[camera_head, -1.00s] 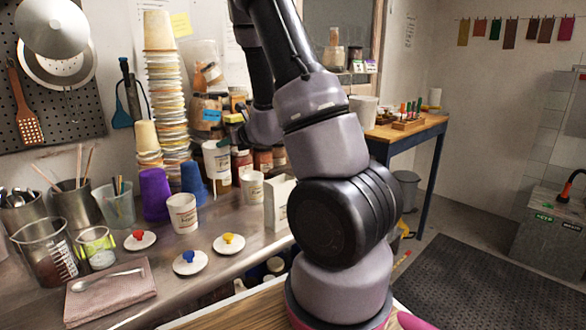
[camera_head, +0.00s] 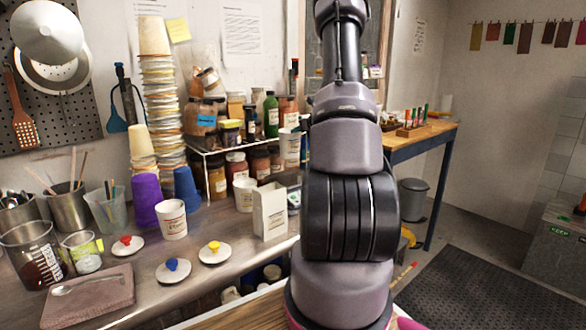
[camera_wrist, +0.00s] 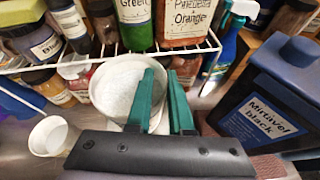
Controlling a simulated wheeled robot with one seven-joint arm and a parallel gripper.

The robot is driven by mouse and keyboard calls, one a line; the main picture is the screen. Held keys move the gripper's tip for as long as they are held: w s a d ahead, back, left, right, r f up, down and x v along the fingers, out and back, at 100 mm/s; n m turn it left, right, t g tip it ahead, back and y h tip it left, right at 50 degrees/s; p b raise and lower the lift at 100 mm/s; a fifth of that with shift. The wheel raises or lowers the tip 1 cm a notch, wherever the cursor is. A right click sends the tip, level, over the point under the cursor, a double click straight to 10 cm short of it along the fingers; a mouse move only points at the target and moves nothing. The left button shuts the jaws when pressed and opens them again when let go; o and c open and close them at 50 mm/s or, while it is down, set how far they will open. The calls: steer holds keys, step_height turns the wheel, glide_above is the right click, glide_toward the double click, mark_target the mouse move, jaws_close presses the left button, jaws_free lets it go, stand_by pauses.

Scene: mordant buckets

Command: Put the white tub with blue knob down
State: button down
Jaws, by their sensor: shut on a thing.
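My gripper (camera_wrist: 162,76) has green fingers and is shut on the wall of an open white tub (camera_wrist: 116,84). One finger is inside the rim and the other outside. The tub holds pale contents and has no lid on. In the head view the tub (camera_head: 290,148) shows beside my arm, in front of the shelf jars; my gripper is hidden there. A white lid with a blue knob (camera_head: 172,265) lies apart on the steel bench. I cannot tell whether the tub's base touches anything.
Two other white tubs (camera_head: 173,220) (camera_head: 245,194) and a white carton (camera_head: 270,211) stand on the bench. Lids with red (camera_head: 126,241) and yellow knobs (camera_head: 214,248) lie near. A wire shelf (camera_wrist: 205,48) with jars is close behind; a dark blue bottle (camera_wrist: 270,105) is at right.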

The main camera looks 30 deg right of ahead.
mark_target(298, 152)
step_height(298, 152, down, 9)
steer(key=shift+r, duration=0.2)
stand_by(0.3)
steer(key=c, duration=0.8)
jaws_free()
steer(key=shift+f, duration=0.1)
